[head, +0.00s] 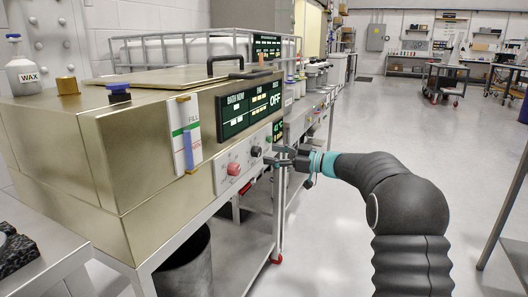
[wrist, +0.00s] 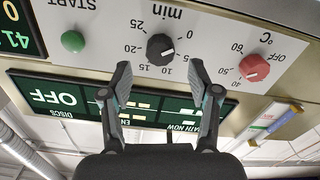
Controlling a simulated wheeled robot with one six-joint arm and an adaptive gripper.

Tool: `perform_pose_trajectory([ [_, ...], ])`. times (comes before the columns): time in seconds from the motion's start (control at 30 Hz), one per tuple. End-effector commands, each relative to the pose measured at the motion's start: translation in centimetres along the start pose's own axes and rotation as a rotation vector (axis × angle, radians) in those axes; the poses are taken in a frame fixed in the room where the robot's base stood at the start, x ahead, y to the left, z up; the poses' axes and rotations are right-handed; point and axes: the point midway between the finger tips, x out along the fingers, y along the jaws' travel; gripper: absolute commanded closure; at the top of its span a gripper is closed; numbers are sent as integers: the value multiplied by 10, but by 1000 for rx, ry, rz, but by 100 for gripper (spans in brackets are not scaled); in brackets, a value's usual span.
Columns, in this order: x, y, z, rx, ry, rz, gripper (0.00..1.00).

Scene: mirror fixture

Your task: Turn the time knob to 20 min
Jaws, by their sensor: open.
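The time knob, black with a white mark, sits on the pale control panel under "min" in the upside-down wrist view (wrist: 160,48). Its scale shows 10, 15, 20 and 25; the white mark points to the lower right of the picture, away from the 20, toward the 5–10 side. My gripper (wrist: 160,78) is open and empty, its fingertips on either side of the knob in the picture, apparently short of it. In the head view the black knob (head: 256,151) is right of the red knob, and my gripper (head: 276,156) is close by on its right.
The red °C knob (wrist: 254,68) and the green START button (wrist: 73,42) flank the time knob. A dark display (wrist: 60,98) reads OFF. Open floor (head: 340,220) lies to the right.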

Motion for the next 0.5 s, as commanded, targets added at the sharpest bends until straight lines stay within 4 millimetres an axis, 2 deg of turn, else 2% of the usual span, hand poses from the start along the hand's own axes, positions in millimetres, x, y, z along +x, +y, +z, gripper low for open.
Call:
perform_pose_trajectory([
  [0.03,9,-1,-1,1,0,-3,39],
  [0.2,28,0,-1,1,1,-1,39],
  [0.5,37,0,0,1,0,0,39],
])
